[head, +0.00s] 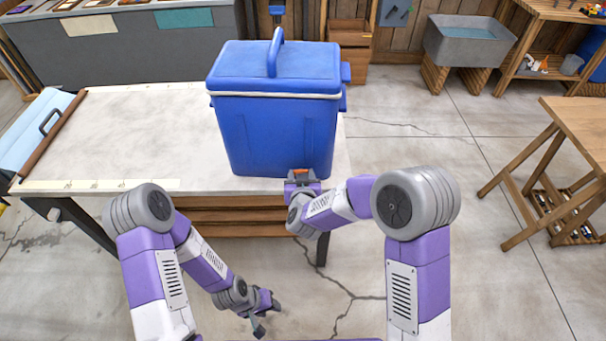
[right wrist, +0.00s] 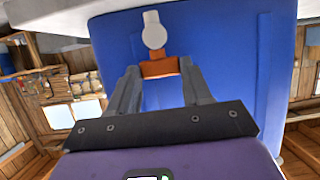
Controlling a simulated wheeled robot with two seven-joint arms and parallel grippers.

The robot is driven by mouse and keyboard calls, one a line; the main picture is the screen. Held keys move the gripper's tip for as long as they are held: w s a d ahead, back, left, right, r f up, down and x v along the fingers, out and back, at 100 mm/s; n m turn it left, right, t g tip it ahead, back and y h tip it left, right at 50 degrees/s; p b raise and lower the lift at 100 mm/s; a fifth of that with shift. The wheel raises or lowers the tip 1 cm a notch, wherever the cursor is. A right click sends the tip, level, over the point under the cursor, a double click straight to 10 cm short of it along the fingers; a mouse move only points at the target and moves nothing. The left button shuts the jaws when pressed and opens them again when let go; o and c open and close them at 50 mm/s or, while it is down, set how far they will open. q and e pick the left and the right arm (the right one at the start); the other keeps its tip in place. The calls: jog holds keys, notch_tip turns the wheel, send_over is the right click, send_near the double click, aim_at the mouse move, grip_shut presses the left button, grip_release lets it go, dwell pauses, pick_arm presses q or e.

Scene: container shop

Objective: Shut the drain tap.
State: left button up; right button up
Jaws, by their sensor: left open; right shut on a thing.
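A blue cooler (head: 270,135) with a closed lid stands on the table near its right end; its wall also fills much of the right wrist view (right wrist: 230,50). The drain tap has a white body (right wrist: 153,31) and an orange handle (right wrist: 160,68), low on the cooler's front. My right gripper (head: 301,175) is at the tap, its two fingers shut on the orange handle in the right wrist view. The handle lies crosswise between the fingers; whether the tap is open or shut I cannot tell. My left gripper (head: 268,317) is open and empty, low in front of the table.
The pale table (head: 140,130) has bare room left of the cooler. A light-blue case (head: 40,125) sits at its left end. A wooden workbench (head: 575,125) stands at right, a grey sink (head: 470,45) behind. The floor between is clear.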

jog(key=shift+a+m+h+p, duration=0.2)
jog(key=shift+m+h+p, duration=0.15)
jog(key=shift+m+h, duration=0.3)
jog(key=shift+h, duration=0.25)
jog(key=o, duration=0.8)
jog(key=p+v, duration=0.1)
jog(key=v, duration=0.6)
jog(key=shift+s+r, duration=0.2)
jog(key=shift+s, duration=0.05)
